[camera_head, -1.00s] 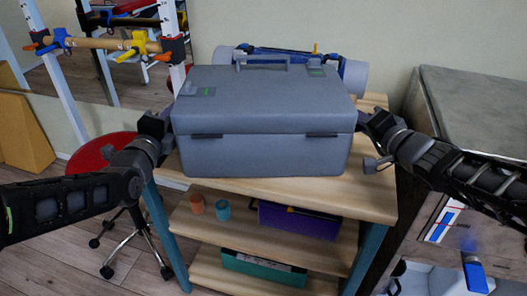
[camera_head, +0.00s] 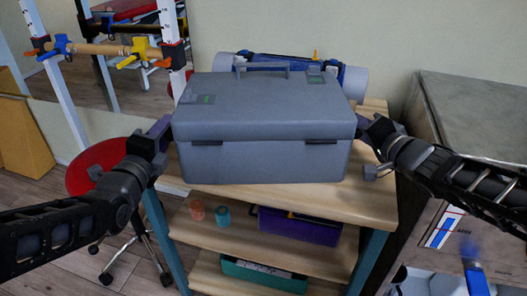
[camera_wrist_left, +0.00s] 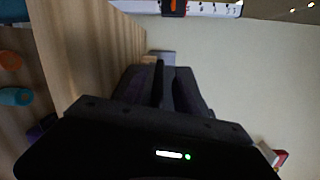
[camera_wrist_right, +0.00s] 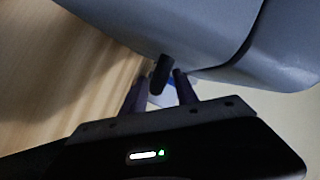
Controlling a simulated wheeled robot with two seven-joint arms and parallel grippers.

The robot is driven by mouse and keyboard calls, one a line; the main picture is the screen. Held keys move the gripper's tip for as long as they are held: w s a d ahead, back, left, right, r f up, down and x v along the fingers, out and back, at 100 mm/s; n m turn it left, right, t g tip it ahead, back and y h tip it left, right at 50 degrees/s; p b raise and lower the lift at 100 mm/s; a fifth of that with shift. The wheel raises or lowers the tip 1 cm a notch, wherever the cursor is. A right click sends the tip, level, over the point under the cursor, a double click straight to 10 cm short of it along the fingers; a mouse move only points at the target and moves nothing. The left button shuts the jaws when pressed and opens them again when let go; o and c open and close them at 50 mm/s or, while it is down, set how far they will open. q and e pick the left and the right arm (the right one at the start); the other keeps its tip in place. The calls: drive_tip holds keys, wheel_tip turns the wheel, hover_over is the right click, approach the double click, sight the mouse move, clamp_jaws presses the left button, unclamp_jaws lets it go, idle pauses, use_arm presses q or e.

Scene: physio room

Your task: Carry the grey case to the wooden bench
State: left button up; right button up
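The grey case (camera_head: 262,130) stands upright and closed on the wooden top of a shelf unit, its top handle folded up. My left gripper (camera_head: 163,128) is at the case's left side, its purple fingers showing. In the left wrist view its fingers (camera_wrist_left: 160,85) stand apart with a dark upright piece between them; the case is hidden there. My right gripper (camera_head: 365,125) is at the case's right side. In the right wrist view its fingers (camera_wrist_right: 162,85) are apart, a black handle-like piece between them, close under the case (camera_wrist_right: 190,35). The wooden bench cannot be made out with certainty.
The shelf unit (camera_head: 375,205) holds a purple bin (camera_head: 300,225), a green bin (camera_head: 262,273) and two small cups. A blue-and-white roll lies behind the case. A red stool (camera_head: 90,165) stands left, a grey-topped cabinet (camera_head: 480,105) right.

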use_arm(q)
drive_tip(key=shift+s+a, duration=0.15)
drive_tip(key=shift+s, duration=1.35)
use_arm(e)
drive_tip(key=shift+s, duration=0.1)
drive_tip(key=v, duration=0.7)
drive_tip(key=shift+s, duration=0.15)
